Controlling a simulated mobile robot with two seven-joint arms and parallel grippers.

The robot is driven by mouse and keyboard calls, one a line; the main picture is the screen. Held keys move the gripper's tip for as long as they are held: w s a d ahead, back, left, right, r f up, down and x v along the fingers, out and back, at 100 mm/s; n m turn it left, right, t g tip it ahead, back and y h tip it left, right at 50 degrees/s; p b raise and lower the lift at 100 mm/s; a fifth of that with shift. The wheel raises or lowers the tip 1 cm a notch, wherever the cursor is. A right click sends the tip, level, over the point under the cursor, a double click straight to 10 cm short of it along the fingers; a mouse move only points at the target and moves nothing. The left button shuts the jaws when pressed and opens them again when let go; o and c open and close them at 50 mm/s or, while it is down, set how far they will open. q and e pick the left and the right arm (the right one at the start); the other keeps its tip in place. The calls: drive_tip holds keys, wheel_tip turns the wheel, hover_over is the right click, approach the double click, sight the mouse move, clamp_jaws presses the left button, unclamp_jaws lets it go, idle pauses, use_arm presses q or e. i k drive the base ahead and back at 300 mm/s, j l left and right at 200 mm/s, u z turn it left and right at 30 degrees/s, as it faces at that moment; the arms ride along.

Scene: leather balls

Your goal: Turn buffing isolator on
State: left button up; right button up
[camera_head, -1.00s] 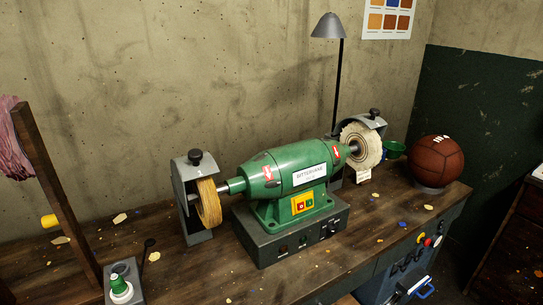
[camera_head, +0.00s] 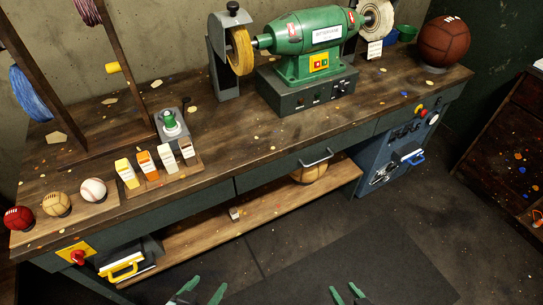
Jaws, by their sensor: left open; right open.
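A red rotary knob (camera_head: 77,257) on a yellow plate is on the bench front at the lower left; its setting is too small to read. The green buffing machine (camera_head: 313,38) stands on the bench top, with a yellowish wheel (camera_head: 239,50) at left and a white wheel (camera_head: 376,20) at right. A red and a green button show on its yellow plate (camera_head: 319,63). My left gripper (camera_head: 203,290) is open and empty at the bottom edge, right of the knob and apart from it. My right gripper (camera_head: 347,292) is open and empty further right.
The workbench (camera_head: 215,135) spans the view, with a low shelf (camera_head: 240,222) under it. Several balls and small labelled blocks (camera_head: 158,162) sit along its left front. A blue cabinet (camera_head: 395,160) with controls stands at right. Dark floor in front is clear.

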sight(76, 256)
drive_tip(key=k, duration=0.15)
drive_tip(key=u, duration=1.85)
